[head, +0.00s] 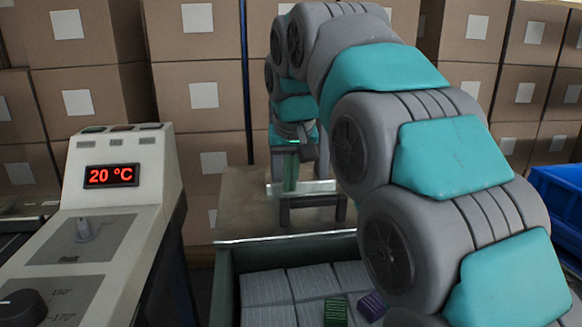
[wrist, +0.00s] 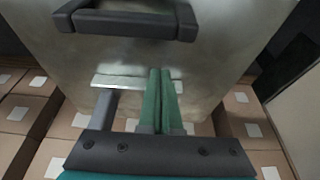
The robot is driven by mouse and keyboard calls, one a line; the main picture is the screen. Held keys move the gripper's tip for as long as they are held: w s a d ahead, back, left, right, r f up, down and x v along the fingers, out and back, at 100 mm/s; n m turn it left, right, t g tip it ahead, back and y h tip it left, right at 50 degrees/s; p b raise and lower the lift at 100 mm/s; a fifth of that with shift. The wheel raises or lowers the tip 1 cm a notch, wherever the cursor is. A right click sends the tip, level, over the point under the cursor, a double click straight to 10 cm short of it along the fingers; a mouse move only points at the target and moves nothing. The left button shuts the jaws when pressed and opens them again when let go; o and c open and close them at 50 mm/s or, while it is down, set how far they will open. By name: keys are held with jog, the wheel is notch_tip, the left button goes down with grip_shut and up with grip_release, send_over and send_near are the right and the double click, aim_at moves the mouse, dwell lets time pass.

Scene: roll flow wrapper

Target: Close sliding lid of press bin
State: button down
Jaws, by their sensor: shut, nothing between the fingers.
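The press bin (head: 222,285) stands at the bottom of the head view with its front part open. Its metal sliding lid (head: 245,208) lies behind the opening and also fills much of the wrist view (wrist: 215,60). A dark bar handle (head: 313,202) stands on the lid; it shows at the top of the wrist view (wrist: 125,22). My gripper (head: 291,187) is beyond the handle, pointing down. Its green fingers (wrist: 164,75) are together and empty, with a visible gap to the handle in the wrist view. Whether the fingertips touch the lid I cannot tell.
Grey packs (head: 265,290), a green block (head: 336,312) and a purple block (head: 372,305) lie in the bin. A control console (head: 110,200) reading 20 °C stands left. Stacked cartons (head: 200,60) line the back. A blue crate (head: 560,195) is at right.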

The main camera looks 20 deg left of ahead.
jog(key=shift+s+d+f, duration=0.1)
jog(key=shift+s+d, duration=0.35)
jog(key=shift+s, duration=0.45)
jog(key=shift+s+d+f, duration=0.1)
jog(key=shift+s+d, duration=0.3)
jog(key=shift+s, duration=0.45)
